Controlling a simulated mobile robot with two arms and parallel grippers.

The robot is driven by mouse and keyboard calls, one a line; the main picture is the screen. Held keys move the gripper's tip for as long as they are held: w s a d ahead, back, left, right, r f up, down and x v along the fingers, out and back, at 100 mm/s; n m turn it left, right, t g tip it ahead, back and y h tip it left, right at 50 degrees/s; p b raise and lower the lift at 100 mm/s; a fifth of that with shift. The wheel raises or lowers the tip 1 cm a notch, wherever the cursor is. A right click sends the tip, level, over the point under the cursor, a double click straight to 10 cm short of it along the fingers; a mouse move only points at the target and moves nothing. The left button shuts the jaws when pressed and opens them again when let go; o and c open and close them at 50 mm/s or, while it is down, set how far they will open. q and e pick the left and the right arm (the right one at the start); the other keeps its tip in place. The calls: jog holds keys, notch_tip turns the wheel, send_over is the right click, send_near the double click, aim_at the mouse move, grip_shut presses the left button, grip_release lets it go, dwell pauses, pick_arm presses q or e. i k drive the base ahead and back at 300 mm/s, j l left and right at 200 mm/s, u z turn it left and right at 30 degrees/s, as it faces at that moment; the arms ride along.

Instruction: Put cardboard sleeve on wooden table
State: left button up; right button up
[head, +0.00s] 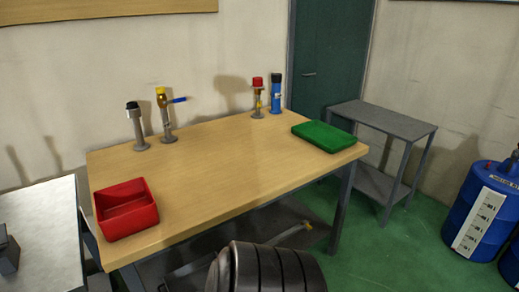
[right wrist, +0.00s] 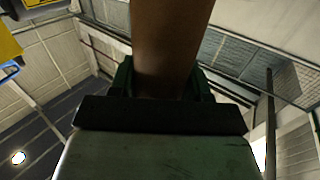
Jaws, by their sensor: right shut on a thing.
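The wooden table (head: 225,165) stands in the middle of the head view, with a broad bare top. A brown cylindrical thing, which looks like the cardboard sleeve (right wrist: 172,40), fills the top middle of the right wrist view. My right gripper (right wrist: 168,84) is shut on it, with dark green fingers on both sides of its near end. The sleeve's far end is cut off by the frame. Neither the sleeve nor the right gripper shows in the head view. My left gripper is in neither view.
A red bin (head: 145,215) sits at the table's front left corner and a green tray (head: 325,136) at its right end. Several upright fittings line the back edge. A grey shelf stand (head: 385,116) and a blue drum (head: 465,205) stand to the right. The table's middle is clear.

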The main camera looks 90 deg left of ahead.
aim_at(250, 169)
jog(key=u, duration=1.75)
jog(key=j+u, duration=0.1)
jog(key=u, duration=0.3)
jog(key=i+u, duration=0.1)
jog(key=u, duration=0.3)
jog(key=i+u, duration=0.1)
jog(key=u, duration=0.3)
jog(key=i+u, duration=0.1)
jog(key=u, duration=0.25)
